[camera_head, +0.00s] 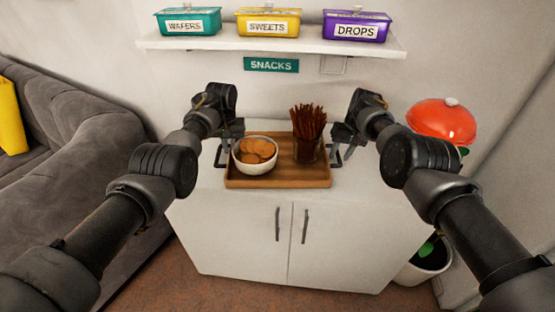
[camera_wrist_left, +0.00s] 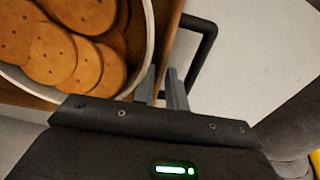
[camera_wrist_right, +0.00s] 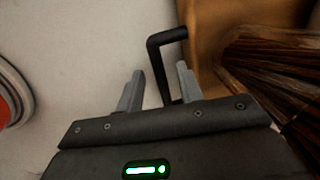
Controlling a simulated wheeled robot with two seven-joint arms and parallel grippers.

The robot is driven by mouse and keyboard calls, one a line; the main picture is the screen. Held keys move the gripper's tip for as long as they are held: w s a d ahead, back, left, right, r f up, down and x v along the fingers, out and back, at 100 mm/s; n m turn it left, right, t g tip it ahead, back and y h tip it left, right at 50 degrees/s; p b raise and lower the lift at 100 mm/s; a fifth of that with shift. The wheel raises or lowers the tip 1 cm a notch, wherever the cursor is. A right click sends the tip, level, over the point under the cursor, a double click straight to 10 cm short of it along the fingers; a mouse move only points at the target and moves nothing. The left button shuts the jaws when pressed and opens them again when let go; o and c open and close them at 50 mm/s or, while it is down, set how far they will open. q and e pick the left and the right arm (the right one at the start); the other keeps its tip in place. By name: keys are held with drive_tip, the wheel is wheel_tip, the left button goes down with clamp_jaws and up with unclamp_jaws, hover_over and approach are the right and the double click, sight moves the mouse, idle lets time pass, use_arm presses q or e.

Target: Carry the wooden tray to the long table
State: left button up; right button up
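The wooden tray (camera_head: 277,183) lies flat on the white cabinet's top. It holds a white bowl of round biscuits (camera_head: 255,154) on the left and a glass of brown sticks (camera_head: 308,135) on the right. Black handles stick out at its left (camera_wrist_left: 208,45) and right (camera_wrist_right: 153,60) ends. My left gripper (camera_wrist_left: 161,85) is at the left handle, its fingers close together with a narrow gap; the handle's outer bar shows right of them. Whether they grip anything is unclear. My right gripper (camera_wrist_right: 159,85) is open, with the right handle's bar between its fingers. The long table is not in view.
The white cabinet (camera_head: 245,235) has two closed doors. A red domed object (camera_head: 440,118) stands at the right, above a potted plant (camera_head: 425,262). A grey sofa (camera_head: 75,140) is at the left. A shelf (camera_head: 270,42) with snack boxes hangs above.

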drive_tip(key=shift+a+f, duration=0.15)
drive_tip(key=shift+f, duration=0.3)
clamp_jaws()
drive_tip(key=shift+r, duration=0.15)
